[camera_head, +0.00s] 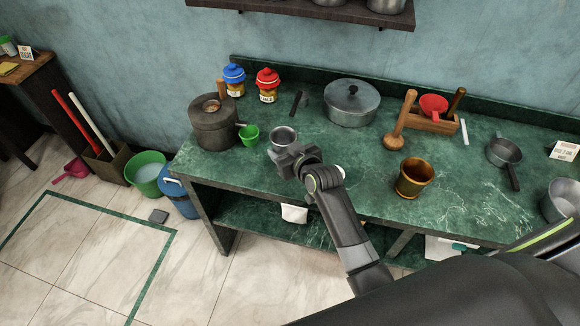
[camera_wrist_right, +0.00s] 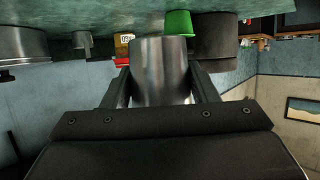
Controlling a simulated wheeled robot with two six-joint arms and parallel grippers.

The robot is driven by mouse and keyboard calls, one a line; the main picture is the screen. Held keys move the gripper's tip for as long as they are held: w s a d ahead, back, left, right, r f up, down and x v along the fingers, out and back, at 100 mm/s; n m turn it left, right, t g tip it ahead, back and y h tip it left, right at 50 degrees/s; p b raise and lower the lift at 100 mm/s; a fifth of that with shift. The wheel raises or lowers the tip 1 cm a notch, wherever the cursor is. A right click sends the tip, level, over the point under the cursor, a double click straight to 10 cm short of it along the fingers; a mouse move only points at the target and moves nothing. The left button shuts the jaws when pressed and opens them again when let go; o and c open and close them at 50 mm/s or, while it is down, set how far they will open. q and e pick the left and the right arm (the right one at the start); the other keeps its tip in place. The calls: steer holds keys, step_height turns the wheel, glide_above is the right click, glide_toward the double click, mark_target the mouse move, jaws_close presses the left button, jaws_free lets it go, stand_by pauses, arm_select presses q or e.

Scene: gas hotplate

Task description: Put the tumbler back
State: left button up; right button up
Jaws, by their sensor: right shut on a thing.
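The tumbler (camera_head: 284,134) is a plain steel cup over the left part of the green marble counter (camera_head: 240,172). My right gripper (camera_head: 288,153) is shut on it from the front side. In the right wrist view, which is upside down, the tumbler (camera_wrist_right: 160,70) sits between the two fingers of my right gripper (camera_wrist_right: 160,88). I cannot tell whether its base touches the counter. My left gripper is not in view.
A green cup (camera_head: 249,134) and a dark round stove (camera_head: 213,124) stand just left of the tumbler. Behind are blue-lidded (camera_head: 235,83) and red-lidded (camera_head: 267,87) jars and a lidded pot (camera_head: 351,103). A brass mortar (camera_head: 413,178) stands right, with bare counter between.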

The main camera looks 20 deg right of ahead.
steer(key=shift+f, duration=3)
steer(key=shift+f, duration=0.2)
steer(key=o, duration=1)
steer(key=shift+r, duration=0.15)
steer(key=shift+r, duration=0.1)
steer(key=shift+s, duration=0.35)
steer(key=b+v, duration=0.2)
steer(key=v, duration=0.9)
steer(key=shift+s+r, duration=0.1)
steer(key=shift+r, duration=0.1)
